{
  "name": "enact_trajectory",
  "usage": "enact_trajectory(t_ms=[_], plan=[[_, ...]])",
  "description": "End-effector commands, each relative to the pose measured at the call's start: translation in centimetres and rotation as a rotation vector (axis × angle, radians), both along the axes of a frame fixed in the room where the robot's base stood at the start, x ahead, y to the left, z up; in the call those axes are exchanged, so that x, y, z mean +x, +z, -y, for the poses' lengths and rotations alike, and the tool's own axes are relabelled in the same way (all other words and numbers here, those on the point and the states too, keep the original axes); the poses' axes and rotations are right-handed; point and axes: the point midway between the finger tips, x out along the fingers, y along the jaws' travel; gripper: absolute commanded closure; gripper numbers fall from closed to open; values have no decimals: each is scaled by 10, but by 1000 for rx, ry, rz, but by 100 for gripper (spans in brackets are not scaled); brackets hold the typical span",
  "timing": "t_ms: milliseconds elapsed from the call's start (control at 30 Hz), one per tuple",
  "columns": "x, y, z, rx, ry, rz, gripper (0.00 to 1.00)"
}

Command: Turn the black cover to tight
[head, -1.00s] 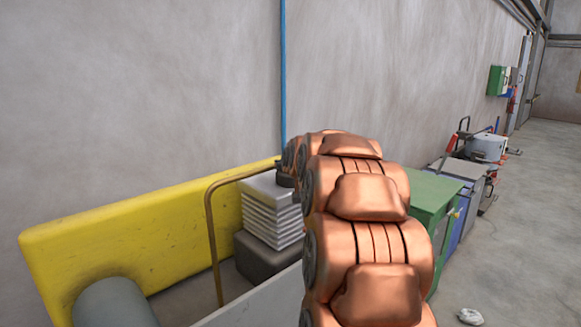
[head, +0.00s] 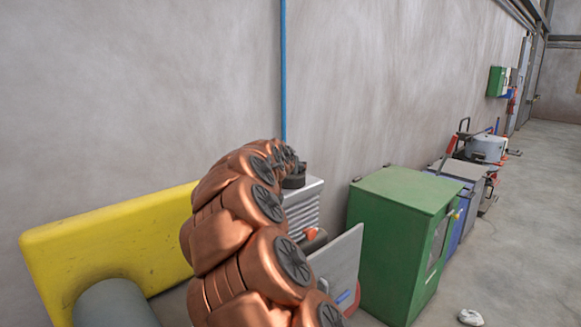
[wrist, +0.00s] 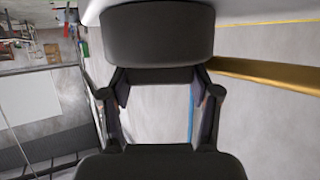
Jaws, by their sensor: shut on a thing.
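The black cover (head: 294,181) is a short dark round cap on top of the grey ribbed block (head: 304,212), close to the wall. In the wrist view the black cover (wrist: 158,35) fills the top centre as a wide dark rounded shape. My gripper (wrist: 160,86) is shut on it, with a finger on either side of its narrower lower part. In the head view my copper arm hides most of the gripper and part of the block. I cannot tell how far the cover is turned.
A yellow panel (head: 110,238) and a grey cylinder (head: 112,303) stand at the left. A light grey panel (head: 340,262) stands in front of the block, and a green cabinet (head: 396,225) to its right. A blue pipe (head: 283,70) runs up the wall. Open floor lies at the right.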

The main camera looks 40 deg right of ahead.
Motion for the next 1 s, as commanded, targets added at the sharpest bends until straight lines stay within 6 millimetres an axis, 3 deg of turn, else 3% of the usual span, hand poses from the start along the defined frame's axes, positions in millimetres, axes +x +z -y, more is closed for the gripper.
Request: enact_trajectory(t_ms=[1000], plan=[[2, -1, 0, -1, -383, 3, 73]])
